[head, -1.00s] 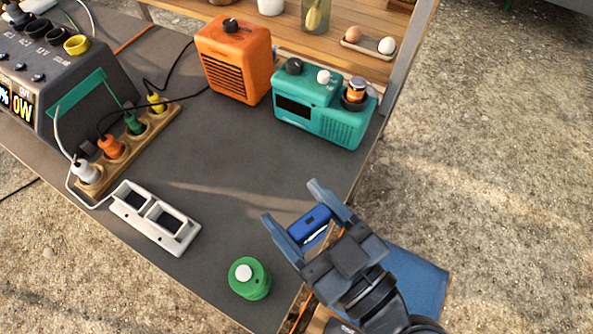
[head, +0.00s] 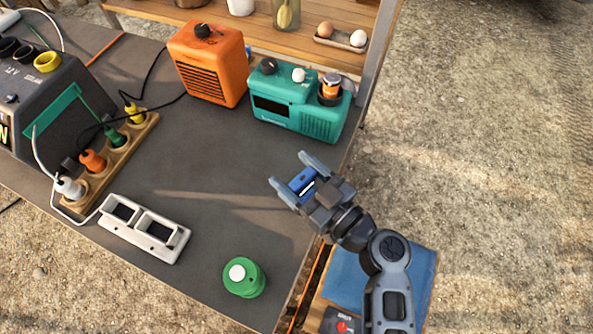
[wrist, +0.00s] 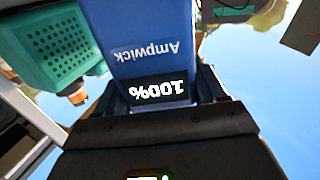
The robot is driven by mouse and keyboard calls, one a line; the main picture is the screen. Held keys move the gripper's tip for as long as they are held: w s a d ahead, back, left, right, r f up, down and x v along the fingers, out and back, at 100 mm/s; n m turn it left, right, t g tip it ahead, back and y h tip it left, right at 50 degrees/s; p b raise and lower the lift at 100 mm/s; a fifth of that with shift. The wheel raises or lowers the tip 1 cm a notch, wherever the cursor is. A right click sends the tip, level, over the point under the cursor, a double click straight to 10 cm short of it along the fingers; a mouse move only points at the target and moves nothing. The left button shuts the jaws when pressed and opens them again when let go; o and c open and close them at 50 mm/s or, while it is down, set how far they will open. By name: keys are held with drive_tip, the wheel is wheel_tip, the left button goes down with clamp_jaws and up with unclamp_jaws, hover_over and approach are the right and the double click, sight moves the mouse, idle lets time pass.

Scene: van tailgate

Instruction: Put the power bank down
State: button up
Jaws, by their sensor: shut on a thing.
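The power bank (head: 303,184) is blue and sits between the fingers of my gripper (head: 288,172), which is shut on it. In the head view my gripper is over the right part of the grey tabletop, near its right edge; its height above the top is hard to tell. In the wrist view the power bank (wrist: 140,40) fills the upper middle, with the word "Ampwick" and a dark display reading "100%", both upside down. Its far end is out of that view.
A white two-slot holder (head: 145,228) and a green round item with a white top (head: 243,277) stand on the grey table (head: 215,165). A teal radio-like box (head: 325,127) and an orange heater-like box (head: 208,62) stand behind. Plugs fill a wooden strip (head: 118,158). Mid-table is clear.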

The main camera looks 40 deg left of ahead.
drive_tip(key=shift+f, duration=0.25)
drive_tip(key=o, duration=1.3)
drive_tip(key=shift+r, duration=0.2)
drive_tip(key=d+b, duration=0.1)
drive_tip(key=d, duration=0.3)
drive_tip(key=s+d+b, duration=0.1)
drive_tip(key=d, duration=0.3)
drive_tip(key=s+d+b, duration=0.1)
drive_tip(key=d, duration=0.3)
